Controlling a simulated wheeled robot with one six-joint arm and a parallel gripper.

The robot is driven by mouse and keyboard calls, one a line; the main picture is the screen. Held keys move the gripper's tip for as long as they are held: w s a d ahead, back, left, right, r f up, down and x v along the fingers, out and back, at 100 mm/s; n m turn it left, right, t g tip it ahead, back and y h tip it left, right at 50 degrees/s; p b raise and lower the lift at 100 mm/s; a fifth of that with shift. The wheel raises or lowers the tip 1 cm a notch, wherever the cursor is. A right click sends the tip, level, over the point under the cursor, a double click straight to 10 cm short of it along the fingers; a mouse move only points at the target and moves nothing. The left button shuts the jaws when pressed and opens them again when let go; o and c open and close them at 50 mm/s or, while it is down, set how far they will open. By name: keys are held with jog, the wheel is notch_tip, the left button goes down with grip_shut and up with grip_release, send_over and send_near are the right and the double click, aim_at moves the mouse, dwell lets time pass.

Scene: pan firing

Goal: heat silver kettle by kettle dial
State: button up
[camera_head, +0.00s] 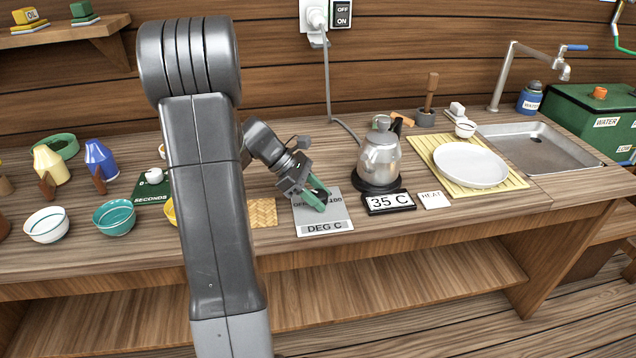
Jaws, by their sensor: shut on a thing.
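The silver kettle (381,158) stands upright on its dark round base (366,184), right of my gripper. A display (389,202) in front of it reads 35 C. A small card (434,200) marked HEAT lies right of the display. The kettle dial's grey plate (330,226), marked DEG C, lies left of the base. My gripper (318,198) reaches down over the plate with green fingers shut on the dark dial knob (322,196). The fingers hide part of the knob and of the plate's markings.
A white plate (470,165) rests on a yellow slatted mat (434,150) at right, before the sink (540,150). Bowls, bottles and a SECONDS dial (153,185) stand at left. A woven coaster (262,212) lies left of the dial plate. A cord hangs from the wall outlet behind the kettle.

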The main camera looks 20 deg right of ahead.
jog(key=m+g+y+p, duration=0.1)
jog(key=m+p, duration=0.2)
jog(key=m+g+y+p, duration=0.1)
jog(key=shift+d+r+m+g+y, duration=0.1)
jog(key=shift+r+m+g+y, duration=0.15)
jog(key=shift+m+g+y, duration=0.05)
jog(key=shift+f+m+g+y+p, duration=0.15)
jog(key=shift+m+g+y+p, duration=0.35)
jog(key=shift+m+y+p, duration=1.1)
jog(key=shift+m, duration=0.4)
jog(key=o, duration=1)
jog(key=shift+c, duration=0.2)
jog(key=shift+f, duration=0.1)
jog(key=shift+w, duration=0.1)
jog(key=v, duration=1.3)
jog(key=shift+w+a+r+b, duration=0.25)
jog(key=shift+a+b, duration=0.05)
jog(key=shift+b, duration=0.1)
